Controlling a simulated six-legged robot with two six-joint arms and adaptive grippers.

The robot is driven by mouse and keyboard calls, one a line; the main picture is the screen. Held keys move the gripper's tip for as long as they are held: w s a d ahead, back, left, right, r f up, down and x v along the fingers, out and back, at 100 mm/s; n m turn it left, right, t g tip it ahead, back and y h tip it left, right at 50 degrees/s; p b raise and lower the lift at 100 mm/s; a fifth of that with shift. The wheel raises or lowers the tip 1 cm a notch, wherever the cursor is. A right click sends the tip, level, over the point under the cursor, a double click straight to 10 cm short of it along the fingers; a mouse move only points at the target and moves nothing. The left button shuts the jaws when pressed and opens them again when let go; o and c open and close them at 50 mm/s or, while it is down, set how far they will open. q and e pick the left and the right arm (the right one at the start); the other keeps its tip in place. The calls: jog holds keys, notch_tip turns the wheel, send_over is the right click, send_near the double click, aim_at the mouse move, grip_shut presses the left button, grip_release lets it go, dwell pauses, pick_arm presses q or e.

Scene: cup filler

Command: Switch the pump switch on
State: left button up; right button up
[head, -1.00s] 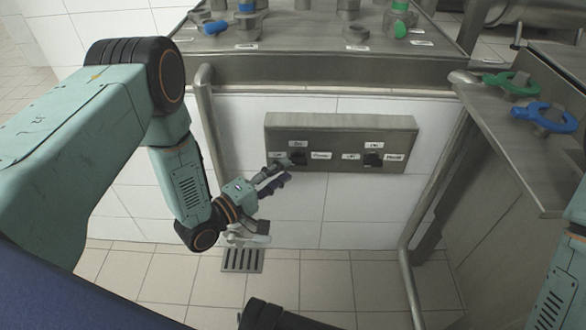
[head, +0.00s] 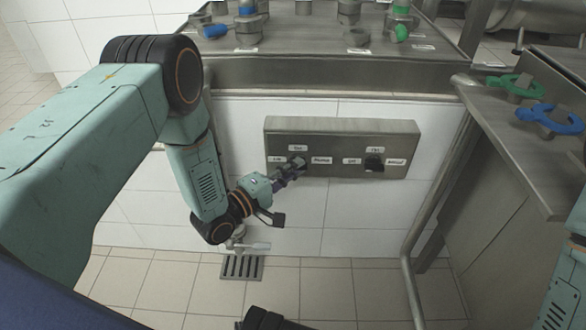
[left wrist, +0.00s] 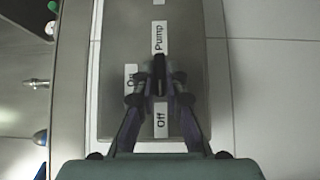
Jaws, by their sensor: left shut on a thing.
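The steel control panel (head: 340,125) on the white tiled wall carries two dark rotary switches. The pump switch (left wrist: 158,75) is on the panel's left half in the head view, with labels "Off", "On" and "Pump" around it. My left gripper (head: 296,166) is at this switch, fingers shut around its black knob. In the left wrist view the gripper (left wrist: 157,84) has its fingertips on both sides of the knob, which lies along the line between "Off" and "Pump". The fingers partly hide it. My right gripper cannot be made out.
A second switch (head: 374,163) sits on the panel's right half. Above is a steel worktop (head: 300,70) with blue and green valve handles. Steel pipes run down both sides of the wall.

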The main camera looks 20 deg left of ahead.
pick_arm(q)
grip_shut()
jog(key=shift+w+d+r+m+g+y+p, duration=0.1)
jog(key=shift+d+r+m+g+y+p, duration=0.1)
jog(key=shift+m+g+y+p, duration=1.5)
jog(key=shift+s+d+r+m+g+y+p, duration=0.15)
jog(key=shift+m+g+y+p, duration=0.8)
jog(key=shift+y+p, duration=1.5)
jog(key=shift+w+d+r+m+g+y+p, duration=0.2)
jog(key=shift+m+g+y+p, duration=0.65)
jog(key=shift+m+y+p, duration=1.3)
jog(key=shift+n+h+p, duration=0.3)
jog(key=shift+h+p, duration=0.25)
jog(key=shift+h, duration=0.05)
jog(key=o, duration=0.7)
grip_release()
jog(key=shift+c, duration=0.2)
